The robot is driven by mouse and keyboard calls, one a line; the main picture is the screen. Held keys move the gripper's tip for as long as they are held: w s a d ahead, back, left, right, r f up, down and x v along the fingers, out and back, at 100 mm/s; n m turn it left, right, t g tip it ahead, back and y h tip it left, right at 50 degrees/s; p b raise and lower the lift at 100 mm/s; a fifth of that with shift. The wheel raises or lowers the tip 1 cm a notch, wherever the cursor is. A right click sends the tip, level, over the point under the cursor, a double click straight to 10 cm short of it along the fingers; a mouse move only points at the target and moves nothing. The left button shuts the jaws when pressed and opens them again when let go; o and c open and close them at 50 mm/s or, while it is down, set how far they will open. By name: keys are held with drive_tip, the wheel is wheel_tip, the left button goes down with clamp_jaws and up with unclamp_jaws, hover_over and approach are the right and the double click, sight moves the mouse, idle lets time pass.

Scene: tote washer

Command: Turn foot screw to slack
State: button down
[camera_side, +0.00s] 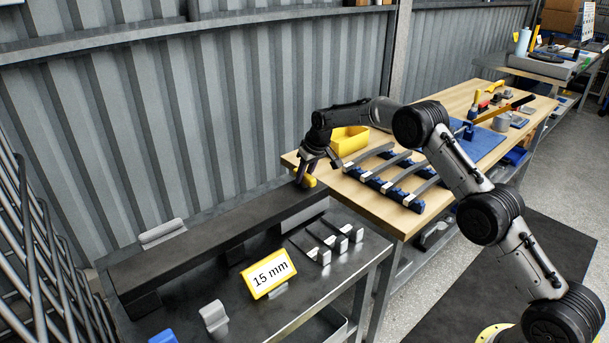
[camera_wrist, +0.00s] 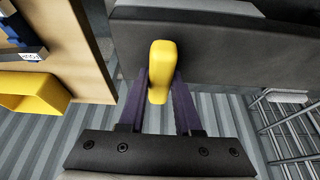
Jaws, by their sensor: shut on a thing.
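The foot screw shows as a yellow, rounded, bar-like knob (camera_side: 310,182) at the right end of a long dark beam (camera_side: 215,232). The same yellow knob (camera_wrist: 162,62) stands in the middle of the wrist view, in front of the beam's dark face (camera_wrist: 215,45). My gripper (camera_side: 306,176) reaches down over the knob. In the wrist view my gripper (camera_wrist: 162,84) has one dark purple finger on each side of the knob and is shut on it. The screw's thread and foot are hidden.
A "15 mm" sign (camera_side: 269,274) and several metal hook-like pieces (camera_side: 335,238) stand on the metal bench in front of the beam. A wooden table (camera_side: 405,222) on the right holds a yellow bin (camera_side: 349,140) and a blue rack with curved grey bars (camera_side: 380,186). A corrugated wall stands close behind.

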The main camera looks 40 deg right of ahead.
drive_tip(key=shift+n, duration=0.3)
drive_tip(key=c, duration=0.6)
unclamp_jaws()
drive_tip(key=v, duration=1.3)
drive_tip(key=shift+s+d+r, duration=0.15)
drive_tip(key=shift+s+r, duration=0.05)
drive_tip(key=shift+r, duration=0.1)
